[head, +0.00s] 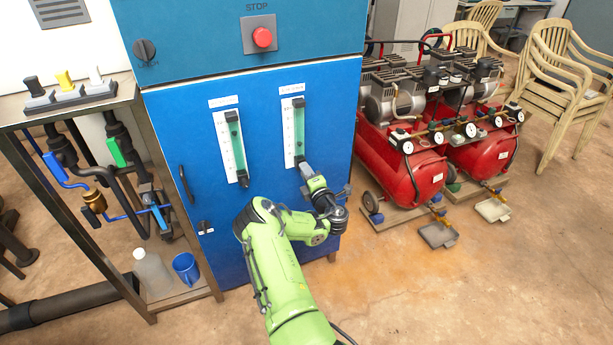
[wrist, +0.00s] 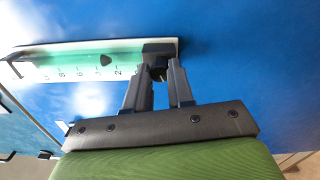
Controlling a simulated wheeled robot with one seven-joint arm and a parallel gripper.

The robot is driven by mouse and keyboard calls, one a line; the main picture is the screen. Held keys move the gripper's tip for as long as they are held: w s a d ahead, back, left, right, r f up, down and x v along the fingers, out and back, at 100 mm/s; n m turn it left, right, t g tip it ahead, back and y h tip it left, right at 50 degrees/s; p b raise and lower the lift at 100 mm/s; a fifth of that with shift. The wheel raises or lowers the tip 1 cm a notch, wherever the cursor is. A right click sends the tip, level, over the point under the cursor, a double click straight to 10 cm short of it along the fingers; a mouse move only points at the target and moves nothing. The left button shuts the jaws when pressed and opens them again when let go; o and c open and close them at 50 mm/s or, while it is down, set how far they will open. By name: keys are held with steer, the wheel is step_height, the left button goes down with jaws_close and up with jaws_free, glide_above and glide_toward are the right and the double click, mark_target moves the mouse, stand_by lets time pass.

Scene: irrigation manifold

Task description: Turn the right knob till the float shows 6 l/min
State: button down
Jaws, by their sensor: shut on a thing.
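The right flowmeter (head: 290,135) is a white plate with a green tube on the blue cabinet front. In the wrist view its tube (wrist: 85,56) lies sideways, and the dark float (wrist: 106,60) sits between the 2 and 4 marks, near 3. The right knob (wrist: 157,73) is a dark piece below the tube's end block. My gripper (wrist: 161,76) is shut on it, one finger on each side. In the head view my gripper (head: 306,170) covers the knob. The left flowmeter (head: 230,146) stands beside it, untouched.
A red stop button (head: 262,38) and a black rotary switch (head: 145,49) are above. A door handle (head: 186,185) is at left. Red compressors (head: 400,165) stand right of the cabinet.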

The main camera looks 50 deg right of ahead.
steer(key=n+b, duration=0.3)
steer(key=n, duration=0.6)
steer(key=shift+f, duration=0.15)
steer(key=shift+n, duration=0.4)
steer(key=c, duration=1)
jaws_free()
steer(key=shift+a, duration=0.1)
